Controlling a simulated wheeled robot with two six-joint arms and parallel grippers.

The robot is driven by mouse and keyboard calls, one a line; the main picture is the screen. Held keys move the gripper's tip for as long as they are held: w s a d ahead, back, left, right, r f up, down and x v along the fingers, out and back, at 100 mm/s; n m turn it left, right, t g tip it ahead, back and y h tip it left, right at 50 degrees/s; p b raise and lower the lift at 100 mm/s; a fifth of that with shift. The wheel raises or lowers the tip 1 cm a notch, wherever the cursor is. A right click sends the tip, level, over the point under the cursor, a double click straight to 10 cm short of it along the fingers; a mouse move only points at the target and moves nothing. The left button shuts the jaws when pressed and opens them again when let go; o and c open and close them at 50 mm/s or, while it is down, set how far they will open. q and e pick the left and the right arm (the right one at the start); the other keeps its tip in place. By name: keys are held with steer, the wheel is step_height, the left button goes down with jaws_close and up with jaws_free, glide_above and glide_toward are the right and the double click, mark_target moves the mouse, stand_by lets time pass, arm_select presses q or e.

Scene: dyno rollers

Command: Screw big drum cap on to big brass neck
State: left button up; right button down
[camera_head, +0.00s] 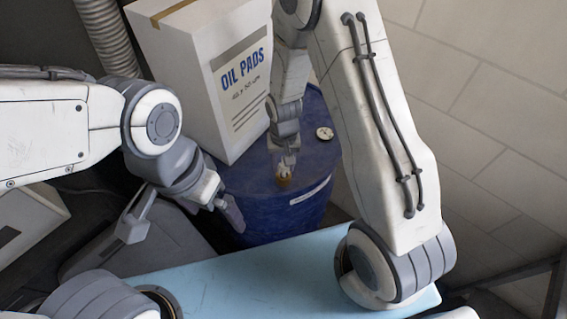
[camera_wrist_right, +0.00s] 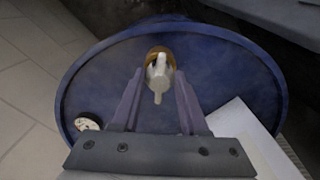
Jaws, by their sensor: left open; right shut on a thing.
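The blue drum (camera_head: 250,200) stands behind the light-blue surface, with its round top facing up. The big brass neck (camera_head: 284,183) is on the drum top; its rim shows in the right wrist view (camera_wrist_right: 157,51). My right gripper (camera_head: 287,164) is directly over the neck. It is shut on the pale big drum cap (camera_wrist_right: 159,74), which has a narrow tab and lies over the brass ring. I cannot tell whether the threads engage. My left gripper (camera_head: 184,226) is open and empty, its fingers spread, left of the drum.
A white box marked OIL PADS (camera_head: 205,75) stands on the drum's left part. A small pale round disc (camera_head: 324,133) lies on the drum top near its edge. A light-blue surface (camera_head: 250,275) is in front. A grey ribbed hose (camera_head: 107,35) hangs at the back left.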

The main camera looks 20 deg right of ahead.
steer(key=shift+f+b, duration=0.3)
steer(key=shift+f, duration=0.15)
stand_by(0.5)
steer(key=m, duration=1.2)
steer(key=shift+p, duration=0.35)
steer(key=m, duration=1.3)
steer(key=shift+s, duration=0.15)
steer(key=shift+c, duration=1.8)
jaws_free()
